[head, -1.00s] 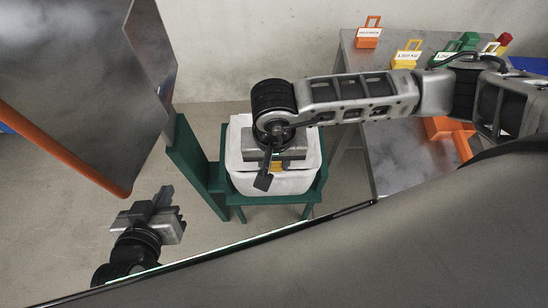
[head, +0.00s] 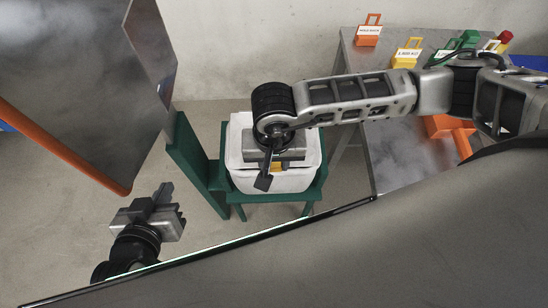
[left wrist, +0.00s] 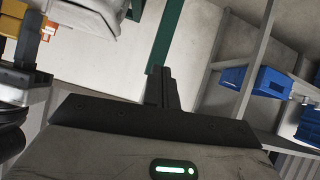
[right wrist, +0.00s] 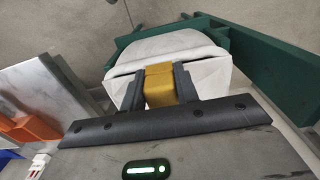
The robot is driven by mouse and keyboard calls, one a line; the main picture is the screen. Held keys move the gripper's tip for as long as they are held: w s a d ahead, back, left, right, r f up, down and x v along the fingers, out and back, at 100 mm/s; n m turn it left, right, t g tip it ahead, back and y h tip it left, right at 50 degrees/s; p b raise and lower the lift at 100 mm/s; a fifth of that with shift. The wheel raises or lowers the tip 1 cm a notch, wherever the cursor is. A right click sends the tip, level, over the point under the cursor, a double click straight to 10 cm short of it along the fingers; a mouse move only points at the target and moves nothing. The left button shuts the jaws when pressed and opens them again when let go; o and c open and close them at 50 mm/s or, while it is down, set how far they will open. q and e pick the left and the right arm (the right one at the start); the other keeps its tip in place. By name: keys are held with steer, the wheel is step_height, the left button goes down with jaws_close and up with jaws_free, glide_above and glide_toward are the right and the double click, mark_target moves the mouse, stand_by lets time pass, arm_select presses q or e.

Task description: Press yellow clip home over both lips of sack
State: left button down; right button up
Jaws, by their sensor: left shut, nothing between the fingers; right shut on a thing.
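The white sack (head: 295,182) hangs in a green stand (head: 235,198), and its mouth is partly hidden by my right arm in the head view. My right gripper (right wrist: 159,86) is shut on the yellow clip (right wrist: 159,92), with one dark finger on each side of it. The clip sits at the near edge of the sack (right wrist: 172,44), over a dark slit between its lips. I cannot tell whether it spans both lips fully. A bit of the clip shows in the head view (head: 278,166). My left gripper (head: 166,192) is shut and empty, left of the stand and apart from it.
A metal table (head: 388,165) at the right bears an orange block (head: 369,31), a yellow block (head: 407,54) and green and red pieces. A large grey panel with an orange edge (head: 60,145) stands at the left. Blue bins (left wrist: 255,82) sit on a shelf. Floor around my left gripper is clear.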

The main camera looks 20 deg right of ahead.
steer(key=shift+f, duration=0.1)
steer(key=o, duration=1)
steer(key=shift+o, duration=0.2)
step_height(320, 180, up, 16)
steer(key=shift+f, duration=0.1)
